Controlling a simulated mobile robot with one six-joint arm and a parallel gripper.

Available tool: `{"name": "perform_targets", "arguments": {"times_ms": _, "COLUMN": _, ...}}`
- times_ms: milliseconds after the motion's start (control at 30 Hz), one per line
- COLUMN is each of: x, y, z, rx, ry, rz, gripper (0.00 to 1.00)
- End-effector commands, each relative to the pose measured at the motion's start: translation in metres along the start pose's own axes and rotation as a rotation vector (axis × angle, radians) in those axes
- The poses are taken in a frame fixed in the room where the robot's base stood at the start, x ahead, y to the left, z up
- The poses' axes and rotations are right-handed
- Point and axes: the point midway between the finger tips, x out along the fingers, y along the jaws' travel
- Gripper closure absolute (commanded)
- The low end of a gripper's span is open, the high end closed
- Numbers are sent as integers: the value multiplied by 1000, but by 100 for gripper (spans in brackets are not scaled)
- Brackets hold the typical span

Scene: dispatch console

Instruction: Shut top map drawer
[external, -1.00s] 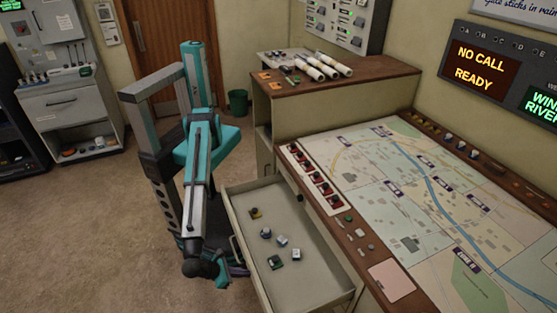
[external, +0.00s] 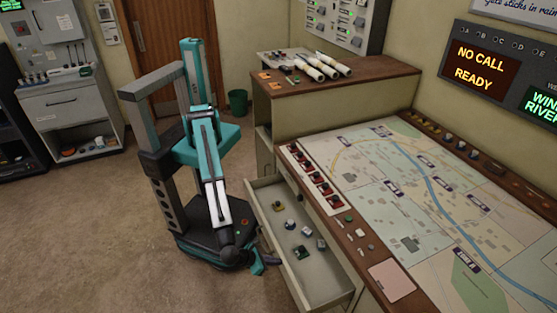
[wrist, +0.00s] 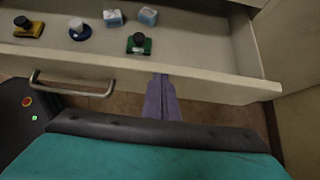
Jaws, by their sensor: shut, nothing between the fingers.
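The top map drawer (external: 322,275) is pulled partly out of the map console, with several small pieces lying inside it. In the wrist view its front panel (wrist: 215,84) runs across the picture, with the metal bar handle (wrist: 72,88) left of my fingers. My gripper (wrist: 160,82) is shut and empty, its purple fingers pointing at the front panel right of the handle. The fingertips seem to be against the panel; exact contact is hard to tell. In the external view my gripper (external: 264,262) is low, at the outer side of the drawer front.
The map table (external: 375,175) stands right of the drawer, with a row of red-and-black switches (external: 316,178) along its near edge. A wooden-topped cabinet (external: 350,75) with rolled papers is behind. A green bin (external: 238,102) stands by the door. The floor at left is clear.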

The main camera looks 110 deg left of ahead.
Motion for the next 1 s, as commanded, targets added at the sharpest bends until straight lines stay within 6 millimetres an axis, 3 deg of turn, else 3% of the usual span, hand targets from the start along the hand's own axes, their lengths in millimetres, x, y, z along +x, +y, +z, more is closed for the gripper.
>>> {"name": "perform_targets", "arguments": {"times_ms": 200, "x": 48, "y": 1, "z": 44, "rx": -2, "ry": -1, "rz": 4, "gripper": 100}}
{"name": "perform_targets", "arguments": {"times_ms": 500, "x": 104, "y": 0, "z": 93, "rx": -1, "ry": 0, "rz": 3, "gripper": 100}}
{"name": "perform_targets", "arguments": {"times_ms": 700, "x": 127, "y": 0, "z": 113, "rx": 0, "ry": 1, "rz": 2, "gripper": 100}}
{"name": "perform_targets", "arguments": {"times_ms": 1000, "x": 137, "y": 0, "z": 122, "rx": 1, "ry": 1, "rz": 0, "gripper": 100}}
